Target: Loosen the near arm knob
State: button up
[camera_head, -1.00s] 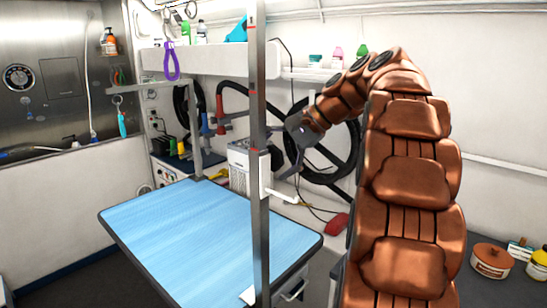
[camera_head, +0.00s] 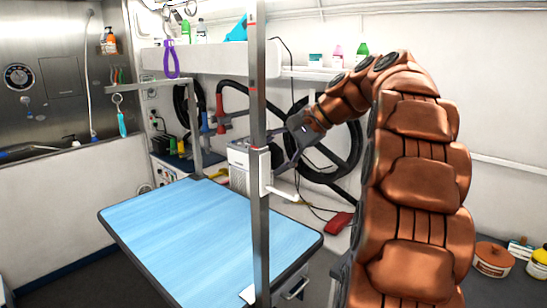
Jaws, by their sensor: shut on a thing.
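The near post (camera_head: 259,230) of the grooming arm stands upright at the front edge of the blue-topped table (camera_head: 180,232). A pale clamp (camera_head: 265,172) with a small red mark sits on this post, and a white-tipped lever sticks out to its right. My gripper (camera_head: 282,164) reaches in from the right, just behind and beside the clamp. Its fingers are shut on the near arm knob at the clamp's right side. The knob itself is small and mostly hidden by the fingers and the post.
The far post (camera_head: 194,130) stands at the table's back corner. Behind my gripper are a grey boxy unit (camera_head: 238,165) and a coiled black hose (camera_head: 345,160) on the wall. A shelf (camera_head: 210,60) hangs above. A red object (camera_head: 338,222) lies on the counter. The tabletop is clear.

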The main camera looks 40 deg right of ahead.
jog(key=shift+t+b, duration=0.4)
jog(key=shift+b, duration=0.1)
jog(key=o, duration=1.1)
jog(key=shift+o, duration=0.2)
jog(key=v, duration=0.7)
jog(key=shift+s+d, duration=0.15)
jog(key=shift+d, duration=0.1)
